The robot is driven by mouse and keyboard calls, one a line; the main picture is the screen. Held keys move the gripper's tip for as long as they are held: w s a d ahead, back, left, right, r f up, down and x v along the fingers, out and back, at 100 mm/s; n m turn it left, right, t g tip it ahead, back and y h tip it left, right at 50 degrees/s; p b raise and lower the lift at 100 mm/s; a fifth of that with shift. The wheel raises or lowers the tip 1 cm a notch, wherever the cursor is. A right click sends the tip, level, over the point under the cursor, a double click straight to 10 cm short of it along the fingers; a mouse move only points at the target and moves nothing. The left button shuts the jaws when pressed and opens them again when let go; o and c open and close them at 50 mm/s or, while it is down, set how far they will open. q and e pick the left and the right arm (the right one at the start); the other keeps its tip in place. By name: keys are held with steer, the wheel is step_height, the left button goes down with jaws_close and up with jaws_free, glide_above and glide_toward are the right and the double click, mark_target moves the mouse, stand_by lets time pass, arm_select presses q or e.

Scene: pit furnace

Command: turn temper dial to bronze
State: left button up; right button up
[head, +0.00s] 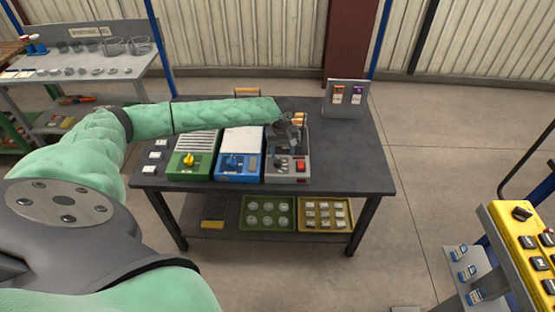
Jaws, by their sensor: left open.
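Several dials show, and I cannot read which is the temper dial or where bronze is marked. A yellow knob (189,159) sits on the front of a green unit (181,172). A blue knob (233,161) sits on a blue unit (228,178). A grey unit (288,179) has a red switch (300,166). A black dial (521,213) is on the yellow panel (505,225) at the right. My left gripper (290,131) is open above the back of the grey unit, which it partly hides. My right gripper is out of view.
The dark table (345,170) is bare at its right. A sign stand (345,93) with orange and purple tags is at its back right. Green (266,228) and yellow (325,227) trays lie on the lower shelf. A bench (80,65) stands back left.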

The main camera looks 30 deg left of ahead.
mark_target(278, 163)
arm_select(q)
steer(key=shift+w+a+r+n, duration=0.2)
steer(key=shift+a+r, duration=0.1)
steer(key=shift+a, duration=0.35)
steer(key=shift+w+a+r+n, duration=0.15)
steer(key=shift+a+r+n, duration=0.1)
steer(key=shift+a, duration=0.35)
steer(key=shift+a+f, duration=0.1)
steer(key=shift+f+p, duration=1.4)
steer(key=shift+f, duration=2.4)
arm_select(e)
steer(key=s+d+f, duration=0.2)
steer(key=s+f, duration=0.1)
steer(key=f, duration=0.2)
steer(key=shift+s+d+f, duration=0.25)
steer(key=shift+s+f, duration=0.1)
arm_select(q)
steer(key=c, duration=1)
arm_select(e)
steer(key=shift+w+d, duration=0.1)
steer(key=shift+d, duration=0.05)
